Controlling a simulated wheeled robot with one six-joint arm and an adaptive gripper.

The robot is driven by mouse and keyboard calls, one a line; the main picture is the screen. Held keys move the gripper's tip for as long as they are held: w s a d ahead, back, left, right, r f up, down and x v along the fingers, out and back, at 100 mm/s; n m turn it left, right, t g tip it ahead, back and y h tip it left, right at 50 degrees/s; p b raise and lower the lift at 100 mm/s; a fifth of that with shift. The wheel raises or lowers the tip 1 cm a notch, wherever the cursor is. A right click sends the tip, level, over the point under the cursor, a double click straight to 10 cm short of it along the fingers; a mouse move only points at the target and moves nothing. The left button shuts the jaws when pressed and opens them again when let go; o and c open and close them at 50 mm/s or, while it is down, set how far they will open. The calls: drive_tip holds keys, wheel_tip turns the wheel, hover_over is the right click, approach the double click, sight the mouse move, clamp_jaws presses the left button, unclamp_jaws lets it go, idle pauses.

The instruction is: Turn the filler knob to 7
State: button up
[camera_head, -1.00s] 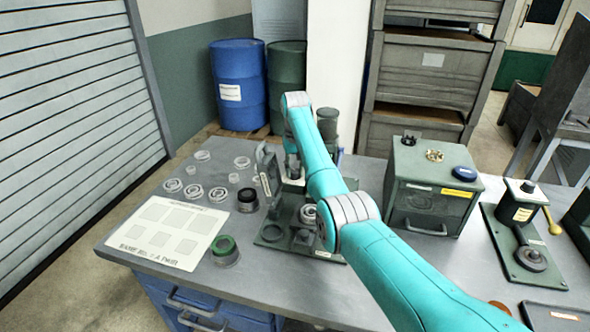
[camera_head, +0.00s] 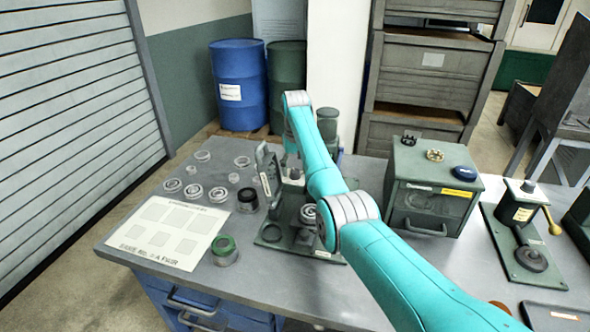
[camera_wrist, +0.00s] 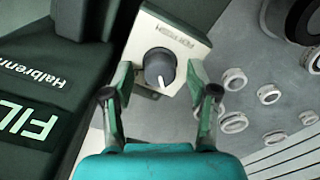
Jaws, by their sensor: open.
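The filler knob (camera_wrist: 158,66) shows in the wrist view as a dark round knob on a pale plate (camera_wrist: 190,44) with small lettering. A white pointer mark on it points toward the lower edge of the picture. The number it stands at is not readable. My gripper (camera_wrist: 161,76) is open, with one finger on each side of the knob. Both fingers look apart from it, though the depth gap is unclear.
Several pale rings (camera_head: 218,194) lie on the grey bench left of the grinder. A black ring (camera_head: 247,201) and a green-topped ring (camera_head: 225,251) stand nearer. A printed sheet (camera_head: 165,252) lies at front left. A green box (camera_head: 425,212) stands to the right.

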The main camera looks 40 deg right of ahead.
sight(295, 170)
drive_tip(key=shift+r, duration=3.6)
